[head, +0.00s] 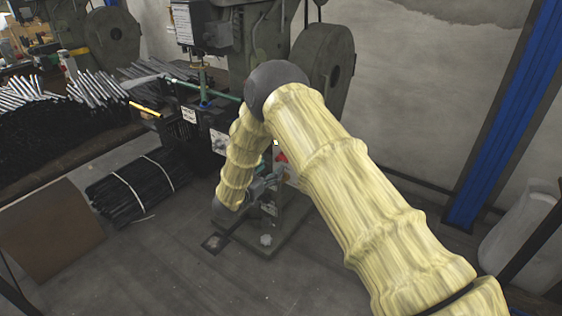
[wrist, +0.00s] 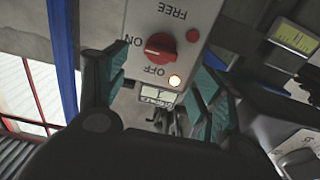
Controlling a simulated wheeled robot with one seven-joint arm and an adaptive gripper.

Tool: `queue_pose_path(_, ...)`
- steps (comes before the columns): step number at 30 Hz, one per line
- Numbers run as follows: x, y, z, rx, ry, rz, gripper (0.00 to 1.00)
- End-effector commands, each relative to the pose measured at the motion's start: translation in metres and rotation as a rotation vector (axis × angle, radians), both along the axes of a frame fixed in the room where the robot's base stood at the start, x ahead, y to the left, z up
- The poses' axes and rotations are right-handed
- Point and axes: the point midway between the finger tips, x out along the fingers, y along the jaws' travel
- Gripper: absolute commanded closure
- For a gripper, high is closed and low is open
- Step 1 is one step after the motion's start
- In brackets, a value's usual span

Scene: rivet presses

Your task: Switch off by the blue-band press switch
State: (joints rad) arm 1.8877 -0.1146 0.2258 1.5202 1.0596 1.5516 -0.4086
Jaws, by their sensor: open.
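A red rotary knob (wrist: 160,46) sits on a light grey switch box (wrist: 150,14) in the wrist view. The lettering is upside down: ON is left of the knob, OFF below it, FREE above. The knob's bar lies roughly across the picture, with one end towards ON. A small lamp (wrist: 174,81) below it glows. My gripper (wrist: 161,66) is open, its teal-padded fingers apart on either side of the box front. No contact with the knob shows. In the head view my arm largely hides the box; a small red patch (head: 281,157) shows beside it.
The press (head: 262,40) with its large flywheel (head: 322,68) stands behind my arm. A small blue band (head: 204,104) shows on its spindle. A round red button (wrist: 193,35) sits beside the knob. Black rods (head: 135,190) lie on the floor at left; a blue post (head: 505,115) stands at right.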

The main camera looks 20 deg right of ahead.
Motion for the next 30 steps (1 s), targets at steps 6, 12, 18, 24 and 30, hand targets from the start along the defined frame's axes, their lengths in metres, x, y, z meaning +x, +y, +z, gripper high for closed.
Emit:
queue_pose_path(6, 0.022, -0.029, -0.001, 0.001, 0.001, -0.001, 0.32)
queue_pose_path(12, 0.037, -0.048, -0.001, 0.001, 0.0, 0.0, 0.32)
queue_pose_path(18, 0.044, -0.057, -0.001, 0.0, 0.001, 0.002, 0.32)
queue_pose_path(24, 0.045, -0.058, -0.001, 0.0, 0.001, 0.002, 0.32)
queue_pose_path(30, 0.045, -0.058, -0.001, 0.0, 0.001, 0.002, 0.5)
